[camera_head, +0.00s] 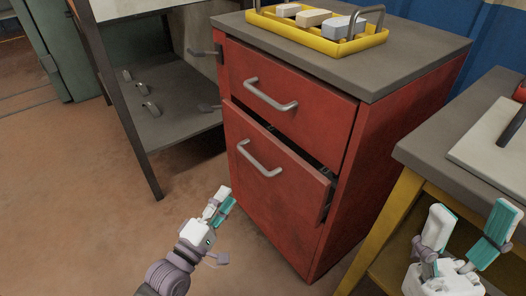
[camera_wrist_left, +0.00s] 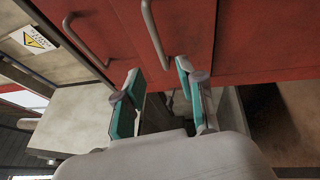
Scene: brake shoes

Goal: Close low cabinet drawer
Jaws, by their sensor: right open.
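The red cabinet (camera_head: 283,215) has two drawers. The lower drawer's grey bar handle (camera_head: 258,163) is free. My left gripper (camera_head: 224,198) is in front of the lower drawer, below its handle, and holds nothing. In the left wrist view its fingers (camera_wrist_left: 162,97) are apart, with the red drawer fronts (camera_wrist_left: 185,35) and two bar handles beyond them. My right gripper (camera_head: 470,235) is open and empty at the lower right.
A yellow tray (camera_head: 317,40) with several blocks sits on the cabinet's grey top. A grey-topped table (camera_head: 440,150) with yellow legs stands to the right, close to my right gripper. A metal shelf (camera_head: 175,125) stands at the left. The brown floor (camera_head: 80,200) at left is clear.

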